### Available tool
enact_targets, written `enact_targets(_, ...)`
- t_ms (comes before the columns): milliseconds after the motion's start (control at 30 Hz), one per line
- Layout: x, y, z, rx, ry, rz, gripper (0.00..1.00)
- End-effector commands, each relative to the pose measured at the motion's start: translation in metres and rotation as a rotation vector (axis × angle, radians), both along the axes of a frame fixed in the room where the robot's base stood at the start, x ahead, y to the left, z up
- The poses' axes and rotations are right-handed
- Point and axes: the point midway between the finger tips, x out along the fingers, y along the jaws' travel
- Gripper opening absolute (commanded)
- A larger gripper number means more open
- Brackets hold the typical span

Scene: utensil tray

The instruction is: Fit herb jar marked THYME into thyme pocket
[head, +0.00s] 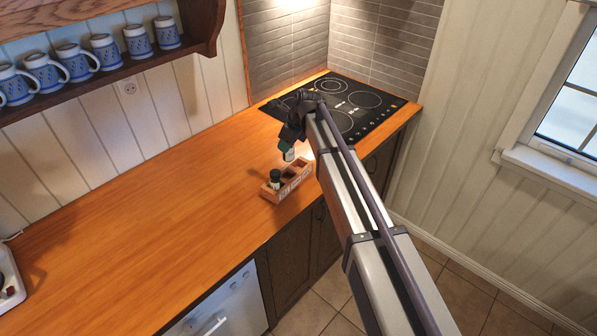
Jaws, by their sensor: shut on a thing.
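My gripper (289,141) is shut on a small jar (288,154) with a pale label and a dark green part. The jar's marking is too small to read. It hangs slightly tilted above the far side of a small wooden rack (285,191) on the counter, apparently clear of it. A second green-lidded jar (275,178) stands in the rack's left pocket. Dark empty pockets show in the middle and right of the rack. The lettering on its front is too small to read, so I cannot tell which pocket is thyme's.
The rack stands near the front edge of the wooden counter (150,230). A black cooktop (345,104) lies behind and to the right. Several blue mugs (103,52) stand on a wall shelf at upper left. The counter left of the rack is clear.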

Motion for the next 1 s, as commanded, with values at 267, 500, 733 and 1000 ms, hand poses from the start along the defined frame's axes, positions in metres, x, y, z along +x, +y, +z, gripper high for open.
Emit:
enact_targets(267,0.0,0.0,-0.066,0.0,0.0,0.0,0.17)
enact_targets(500,0.0,0.0,-0.078,0.0,0.0,0.0,0.17)
enact_targets(733,0.0,0.0,-0.101,0.0,0.0,0.0,0.17)
enact_targets(1000,0.0,0.0,-0.103,0.0,0.0,0.0,0.13)
